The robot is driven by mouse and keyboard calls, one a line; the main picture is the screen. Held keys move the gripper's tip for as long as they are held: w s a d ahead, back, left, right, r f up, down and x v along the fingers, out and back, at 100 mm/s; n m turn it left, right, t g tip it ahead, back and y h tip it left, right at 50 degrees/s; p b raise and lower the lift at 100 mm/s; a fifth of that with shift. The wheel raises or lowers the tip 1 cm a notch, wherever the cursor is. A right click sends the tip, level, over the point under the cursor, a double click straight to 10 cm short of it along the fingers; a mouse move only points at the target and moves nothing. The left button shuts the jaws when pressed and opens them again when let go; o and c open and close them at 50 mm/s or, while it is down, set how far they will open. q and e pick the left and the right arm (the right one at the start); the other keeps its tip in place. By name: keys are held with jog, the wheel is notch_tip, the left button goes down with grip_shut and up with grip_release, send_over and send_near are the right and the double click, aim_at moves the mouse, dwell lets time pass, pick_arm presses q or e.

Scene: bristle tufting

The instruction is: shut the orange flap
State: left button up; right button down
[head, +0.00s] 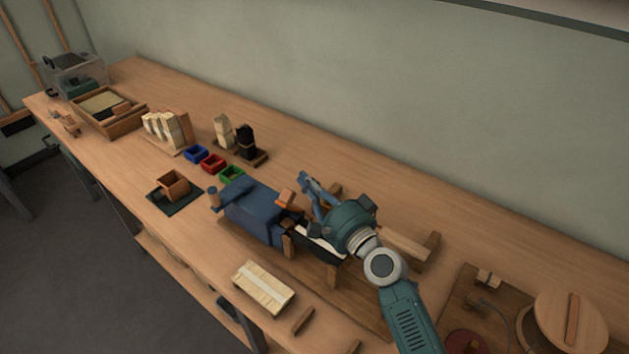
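The orange flap (287,199) stands up at the right end of the blue machine (253,211) in the middle of the workbench. Its lower part is partly hidden by dark parts and my gripper's surroundings. My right gripper (309,186) is just right of the flap, with its fingers pointing up and left. It seems close to the flap, but I cannot tell whether they touch. My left gripper is not in view.
Blue, red and green bins (213,163) stand behind the machine. A wooden box on a dark mat (176,203) is to its left, and a pale bristle block (263,287) lies in front. A round wooden lid (571,318) is at far right. The bench's back right is clear.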

aim_at(288, 207)
jog(key=shift+s+a+f, duration=0.1)
jog(key=shift+s+a, duration=0.15)
jog(key=shift+s, duration=0.15)
jog(key=s+a+b, duration=0.1)
jog(key=s+a+f+n+b, duration=0.1)
jog(key=s, duration=0.1)
jog(key=shift+a+n+t, duration=0.15)
jog(key=shift+n+t, duration=0.15)
jog(key=shift+s+a+f+n+y+b, duration=0.3)
jog(key=shift+s+a+f+n+b, duration=0.15)
jog(key=shift+s+b, duration=0.2)
jog(key=shift+s+a+f+n, duration=0.1)
jog(key=shift+s+a+n, duration=0.15)
jog(key=shift+n, duration=0.2)
jog(key=shift+s+a+f+b, duration=0.45)
jog(key=shift+s+f+b, duration=0.25)
jog(key=shift+s+f, duration=0.1)
